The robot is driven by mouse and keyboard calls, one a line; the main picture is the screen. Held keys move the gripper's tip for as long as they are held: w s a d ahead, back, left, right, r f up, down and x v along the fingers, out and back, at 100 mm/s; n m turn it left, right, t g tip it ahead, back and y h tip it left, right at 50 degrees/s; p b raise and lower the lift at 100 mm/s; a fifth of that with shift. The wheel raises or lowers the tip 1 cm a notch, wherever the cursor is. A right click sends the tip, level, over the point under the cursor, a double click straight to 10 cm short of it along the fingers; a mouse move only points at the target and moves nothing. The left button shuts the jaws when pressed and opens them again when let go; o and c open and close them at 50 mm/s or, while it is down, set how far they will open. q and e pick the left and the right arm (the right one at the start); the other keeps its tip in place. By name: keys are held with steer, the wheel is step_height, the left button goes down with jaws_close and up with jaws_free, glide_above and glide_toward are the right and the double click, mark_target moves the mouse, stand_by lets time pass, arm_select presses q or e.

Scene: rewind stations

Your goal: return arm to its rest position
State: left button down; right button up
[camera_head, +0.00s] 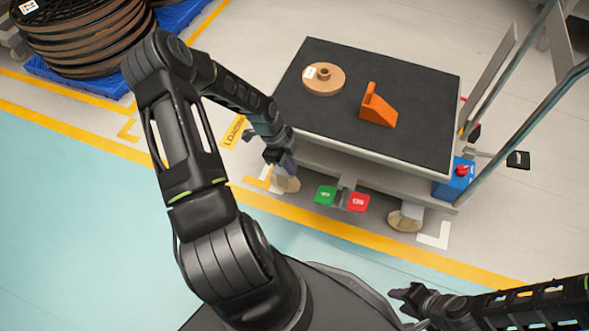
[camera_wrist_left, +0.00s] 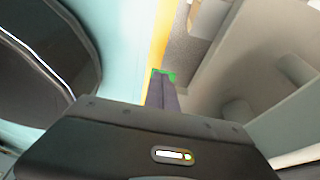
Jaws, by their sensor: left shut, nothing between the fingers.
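My left arm comes in from the left in the head view and bends down to the left gripper (camera_head: 284,168). This gripper is beside the cart's front left edge, below the level of its top. In the left wrist view the left gripper's fingers (camera_wrist_left: 162,90) are together with nothing between them. My right gripper (camera_head: 402,294) is at the lower right of the head view, over the floor in front of the cart. It is small and dark there, and I cannot tell whether its fingers are apart.
A cart (camera_head: 420,110) with a dark top carries a tan spool (camera_head: 335,84) and an orange wedge (camera_head: 378,112). Green (camera_head: 325,195) and red (camera_head: 358,202) pedals are at its front. A blue box with a red button (camera_head: 455,183) sits at its right corner. Large brown reels (camera_head: 85,40) stand upper left.

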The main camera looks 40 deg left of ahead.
stand_by(0.5)
arm_select(q)
steer(key=d+f+n+h, duration=0.15)
steer(key=d+n, duration=0.45)
steer(key=d, duration=1.4)
steer(key=s+d+n, duration=1)
steer(key=s, duration=0.2)
step_height(320, 180, up, 27)
steer(key=s+d+p, duration=0.1)
steer(key=p, duration=2.5)
steer(key=shift+y, duration=0.35)
steer(key=shift+f, duration=0.1)
